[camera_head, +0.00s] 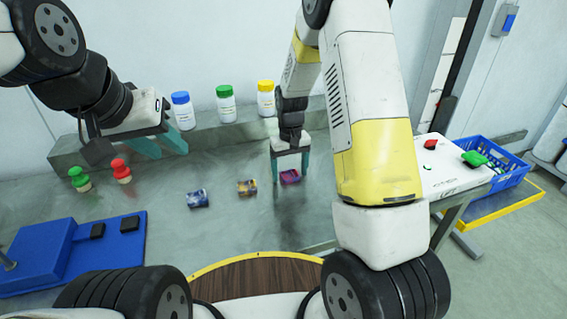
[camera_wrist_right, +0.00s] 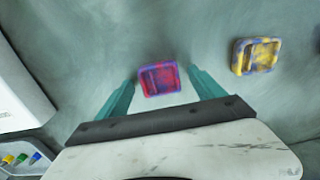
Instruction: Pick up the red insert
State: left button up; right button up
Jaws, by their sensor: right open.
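The red insert (camera_head: 290,177), a small block mottled red and purple, lies on the grey table. In the right wrist view the red insert (camera_wrist_right: 158,79) sits between the fingertips of my right gripper (camera_wrist_right: 161,77), with a gap on each side. My right gripper (camera_head: 289,166) points down over it and is open. My left gripper (camera_head: 160,146) hangs over the left back of the table, empty, its two teal fingers apart.
A yellow insert (camera_head: 247,188) and a blue insert (camera_head: 198,198) lie left of the red one. Bottles with blue, green and yellow caps (camera_head: 225,104) stand on the back ledge. Green (camera_head: 79,179) and red (camera_head: 121,171) knobbed pieces and a blue fixture (camera_head: 60,255) are at left.

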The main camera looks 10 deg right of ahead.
jog(key=c, duration=1.4)
jog(key=shift+c, duration=0.2)
